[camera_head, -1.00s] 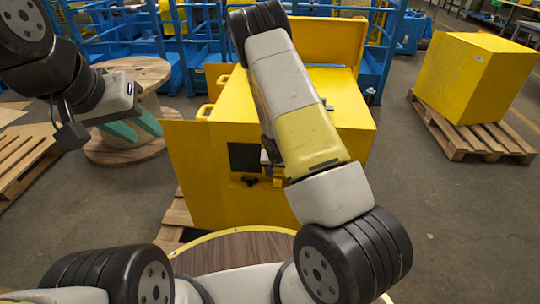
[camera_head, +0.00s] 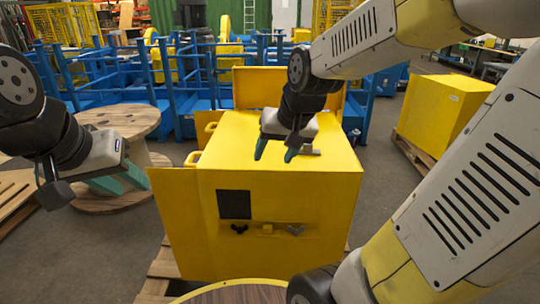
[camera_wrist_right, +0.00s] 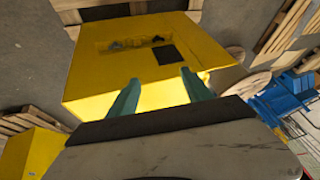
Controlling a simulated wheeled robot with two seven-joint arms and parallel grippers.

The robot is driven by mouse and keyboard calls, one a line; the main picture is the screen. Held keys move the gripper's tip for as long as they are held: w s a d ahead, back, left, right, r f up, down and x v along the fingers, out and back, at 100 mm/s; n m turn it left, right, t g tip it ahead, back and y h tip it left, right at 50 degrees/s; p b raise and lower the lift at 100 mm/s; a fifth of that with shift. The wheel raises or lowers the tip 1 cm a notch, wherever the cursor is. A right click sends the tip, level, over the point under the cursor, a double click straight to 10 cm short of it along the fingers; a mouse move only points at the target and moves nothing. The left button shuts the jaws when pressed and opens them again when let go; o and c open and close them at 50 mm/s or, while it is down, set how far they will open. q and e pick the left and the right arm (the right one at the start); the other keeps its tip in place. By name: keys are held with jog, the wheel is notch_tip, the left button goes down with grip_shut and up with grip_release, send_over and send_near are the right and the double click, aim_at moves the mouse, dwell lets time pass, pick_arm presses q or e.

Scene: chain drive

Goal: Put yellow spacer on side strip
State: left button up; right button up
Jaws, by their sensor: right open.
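A small yellow block (camera_head: 267,229), which looks like the yellow spacer, sits on the front of the yellow cabinet (camera_head: 300,200) between two small dark parts. My right gripper (camera_head: 275,152) is open and empty above the cabinet's top, fingers pointing down. In the right wrist view its two teal fingers (camera_wrist_right: 160,98) stand apart before the cabinet (camera_wrist_right: 100,75). The spacer cannot be told apart there. My left gripper (camera_head: 120,180) hangs at the left, away from the cabinet; its finger gap is unclear. I cannot pick out the side strip with certainty.
A black square (camera_head: 234,204) and two small dark parts (camera_head: 239,229) (camera_head: 295,230) are on the cabinet front. A wooden cable spool (camera_head: 125,120) stands left. Another yellow box (camera_head: 440,112) stands right. Blue racks (camera_head: 180,75) are behind. A round wooden top (camera_head: 235,294) is nearest me.

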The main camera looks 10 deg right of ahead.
jog(key=s+a+r+n, duration=0.1)
jog(key=s+r, duration=0.3)
jog(key=s, duration=0.6)
jog(key=shift+s+n, duration=0.2)
jog(key=shift+n, duration=0.2)
jog(key=shift+a, duration=0.1)
